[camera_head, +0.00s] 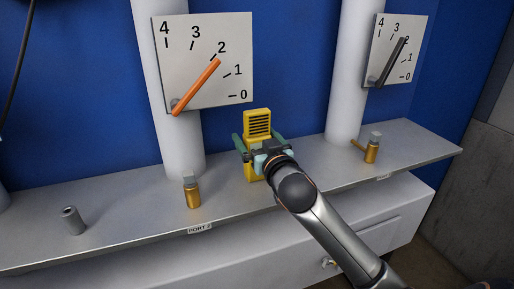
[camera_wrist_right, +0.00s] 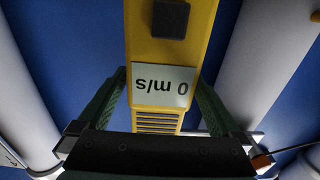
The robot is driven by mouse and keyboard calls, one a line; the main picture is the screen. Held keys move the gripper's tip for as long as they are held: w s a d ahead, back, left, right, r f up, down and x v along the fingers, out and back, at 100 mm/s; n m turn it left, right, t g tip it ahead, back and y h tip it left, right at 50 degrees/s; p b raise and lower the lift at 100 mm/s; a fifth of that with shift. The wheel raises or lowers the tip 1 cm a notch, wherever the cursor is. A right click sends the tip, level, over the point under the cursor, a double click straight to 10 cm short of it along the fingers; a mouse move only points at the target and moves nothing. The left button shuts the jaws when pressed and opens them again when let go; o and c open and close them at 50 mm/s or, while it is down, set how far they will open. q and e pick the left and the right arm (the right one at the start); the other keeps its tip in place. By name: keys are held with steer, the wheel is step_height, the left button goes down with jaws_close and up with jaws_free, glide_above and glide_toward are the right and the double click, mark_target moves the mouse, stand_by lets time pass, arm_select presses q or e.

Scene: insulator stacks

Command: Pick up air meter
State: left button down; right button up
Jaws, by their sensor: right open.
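The yellow air meter (camera_head: 257,122) stands upright on the grey shelf between the two white pipes, its dark grille facing out at the top. My right gripper (camera_head: 259,143) is in front of it, open, with one green finger on each side of its body. In the right wrist view the air meter (camera_wrist_right: 165,118) appears upside down between the fingers, its display reading "0 m/s". Gaps show between both fingers and the meter there. The gripper hides part of the meter's lower body in the head view. My left gripper is out of view.
The grey shelf (camera_head: 130,215) holds a brass fitting (camera_head: 192,194) at Port 2, another brass fitting (camera_head: 371,152) at right and a small grey cylinder (camera_head: 73,220) at left. Gauge boards with an orange pointer (camera_head: 197,87) and a dark pointer (camera_head: 391,62) hang on the pipes.

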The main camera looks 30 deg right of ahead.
steer(key=shift+x, duration=1.1)
jaws_close()
steer(key=shift+r, duration=0.15)
